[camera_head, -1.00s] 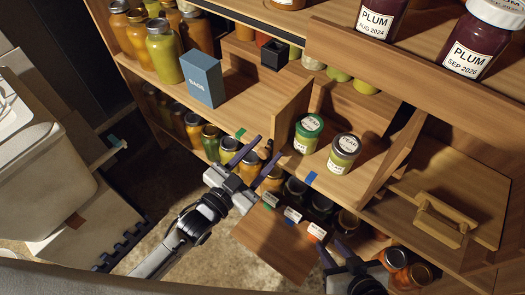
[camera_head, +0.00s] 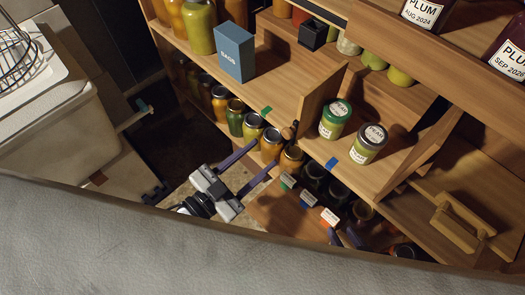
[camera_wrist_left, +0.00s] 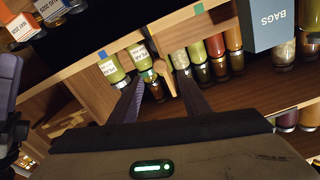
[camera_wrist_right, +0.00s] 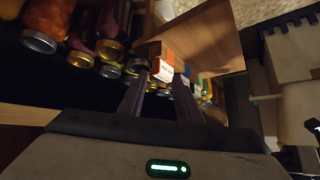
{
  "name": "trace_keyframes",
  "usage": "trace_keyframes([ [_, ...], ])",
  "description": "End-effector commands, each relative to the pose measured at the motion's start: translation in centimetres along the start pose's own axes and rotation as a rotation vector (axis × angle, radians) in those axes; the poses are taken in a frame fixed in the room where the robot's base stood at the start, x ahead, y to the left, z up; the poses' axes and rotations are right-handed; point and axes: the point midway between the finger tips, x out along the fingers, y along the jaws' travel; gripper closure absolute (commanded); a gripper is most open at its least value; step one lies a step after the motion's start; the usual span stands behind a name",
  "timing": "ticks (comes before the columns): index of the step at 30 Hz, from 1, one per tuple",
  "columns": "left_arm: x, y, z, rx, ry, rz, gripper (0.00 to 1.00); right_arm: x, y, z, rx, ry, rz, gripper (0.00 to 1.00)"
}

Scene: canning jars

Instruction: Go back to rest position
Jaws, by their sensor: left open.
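My left gripper (camera_head: 268,152) is open and empty in front of the lower shelf jars in the head view. In the left wrist view its fingers (camera_wrist_left: 162,80) stand apart, with a wooden knob or handle (camera_wrist_left: 165,78) visible beyond the gap. My right gripper (camera_head: 344,234) is low in the head view, mostly hidden behind the grey surface at the bottom. In the right wrist view its fingers (camera_wrist_right: 160,75) stand apart with nothing held. Labelled cards (camera_wrist_right: 163,68) show beyond them.
Wooden shelves hold a blue BAGS box (camera_head: 235,52), a green-lidded jar (camera_head: 335,119), a pale-lidded jar (camera_head: 370,144) and plum jars (camera_head: 424,12). A wooden panel (camera_head: 275,212) sits low by the fingers. A wooden handle (camera_head: 462,222) is at right. A grey surface (camera_head: 250,262) fills the bottom.

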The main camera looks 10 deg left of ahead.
Motion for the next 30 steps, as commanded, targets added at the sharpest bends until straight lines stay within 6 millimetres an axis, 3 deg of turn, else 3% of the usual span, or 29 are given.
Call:
trace_keyframes([
  [13, 0.0, 0.0, 0.0, -0.001, -0.001, -0.001, 0.57, 0.0, 0.1, 0.1, 0.0, -0.001, 0.001, 0.69],
  [17, -0.4, 0.1, 1.1, -0.042, -0.07, -0.025, 0.57, 0.0, 0.1, 0.1, 0.0, -0.001, 0.001, 0.69],
  [20, -1.9, 0.2, 3.7, -0.128, -0.219, -0.074, 0.57, 0.0, 0.1, 0.0, -0.001, 0.0, 0.002, 0.69],
  [24, -5.8, 1.0, 7.9, -0.278, -0.479, -0.148, 0.57, 0.0, 0.1, -0.1, -0.001, 0.002, 0.002, 0.69],
  [30, -11.4, 2.5, 11.4, -0.432, -0.746, -0.208, 0.57, 0.0, 0.1, -0.2, -0.001, 0.004, 0.002, 0.69],
])
